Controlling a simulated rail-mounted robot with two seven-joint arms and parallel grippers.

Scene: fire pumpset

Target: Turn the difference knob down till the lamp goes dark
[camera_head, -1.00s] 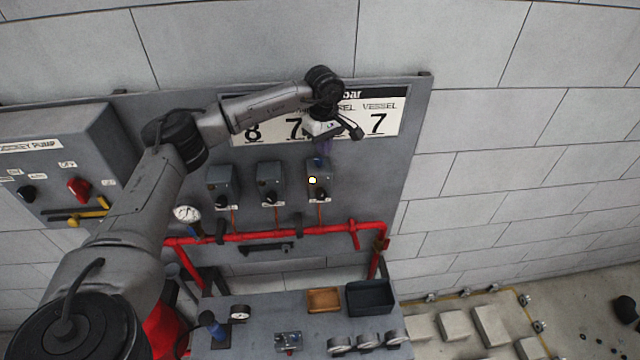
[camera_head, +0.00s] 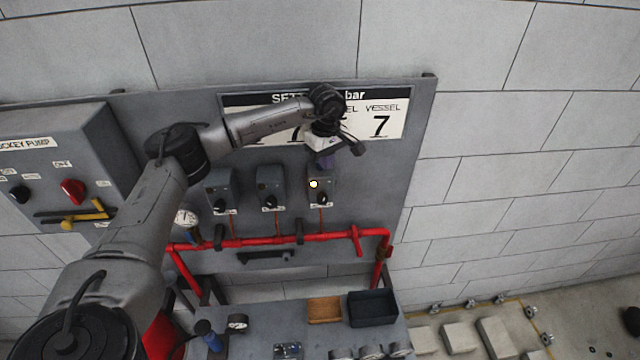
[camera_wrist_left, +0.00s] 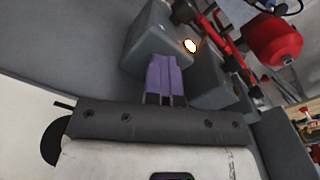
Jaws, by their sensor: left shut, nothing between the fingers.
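Three grey switch boxes hang in a row on the grey panel. The right box (camera_head: 321,180) has a lit lamp (camera_head: 313,184) and a black knob (camera_head: 323,201) low on its front. The middle box (camera_head: 271,185) and left box (camera_head: 220,187) show no lit lamp. My left gripper (camera_head: 326,164) is shut and empty at the top of the right box; I cannot tell if it touches. In the left wrist view its purple fingers (camera_wrist_left: 163,72) are together, near the glowing lamp (camera_wrist_left: 190,46). I cannot make out a difference knob. My right gripper is out of view.
A red pipe (camera_head: 275,239) runs below the boxes, with a gauge (camera_head: 186,218) at left. A settings sign (camera_head: 380,125) is behind my arm. Below is a bench with an orange tray (camera_head: 324,310) and a dark bin (camera_head: 372,308). Wall right of the panel is clear.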

